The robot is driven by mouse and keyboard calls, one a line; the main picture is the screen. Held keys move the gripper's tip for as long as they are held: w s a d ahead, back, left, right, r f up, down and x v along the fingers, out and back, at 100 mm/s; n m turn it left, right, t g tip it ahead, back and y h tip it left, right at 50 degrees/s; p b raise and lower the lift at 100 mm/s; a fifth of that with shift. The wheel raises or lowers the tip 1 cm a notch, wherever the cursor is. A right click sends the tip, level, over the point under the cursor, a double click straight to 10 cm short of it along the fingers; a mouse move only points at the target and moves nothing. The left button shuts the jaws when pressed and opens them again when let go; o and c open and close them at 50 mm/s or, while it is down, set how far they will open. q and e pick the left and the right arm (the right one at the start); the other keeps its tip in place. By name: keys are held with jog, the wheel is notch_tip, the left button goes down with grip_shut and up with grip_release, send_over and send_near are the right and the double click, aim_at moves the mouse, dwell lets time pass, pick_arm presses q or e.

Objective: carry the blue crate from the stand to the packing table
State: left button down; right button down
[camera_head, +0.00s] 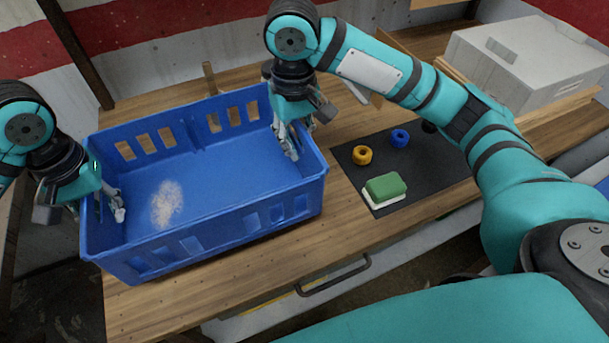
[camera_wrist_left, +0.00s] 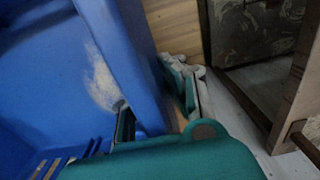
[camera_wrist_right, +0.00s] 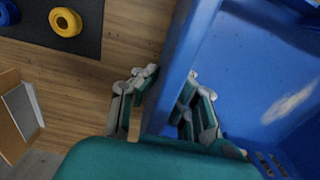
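The blue crate (camera_head: 225,225) appears level over the wooden table top (camera_head: 150,310); I cannot tell whether its base touches the wood. A pale smudge marks its floor. My left gripper (camera_head: 106,212) is at the crate's left end wall. In the left wrist view that wall (camera_wrist_left: 140,60) lies between its fingers, one inside and one outside. My right gripper (camera_head: 292,150) straddles the right end wall in the same way, and the wall (camera_wrist_right: 178,75) shows between its fingers in the right wrist view. Both grippers look closed on the walls; the contact is partly hidden.
Right of the crate is a dark mat (camera_head: 420,165) with a yellow ring (camera_head: 362,155), a blue ring (camera_head: 400,138) and a green-and-white block (camera_head: 385,188). A pale box (camera_head: 530,60) stands at the back right. A drawer handle (camera_head: 335,277) juts from the table's front.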

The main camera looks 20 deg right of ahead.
aim_at(122, 225)
dwell(0.3)
pick_arm(q)
jog(key=shift+f, duration=0.2)
pick_arm(e)
jog(key=shift+f, duration=0.15)
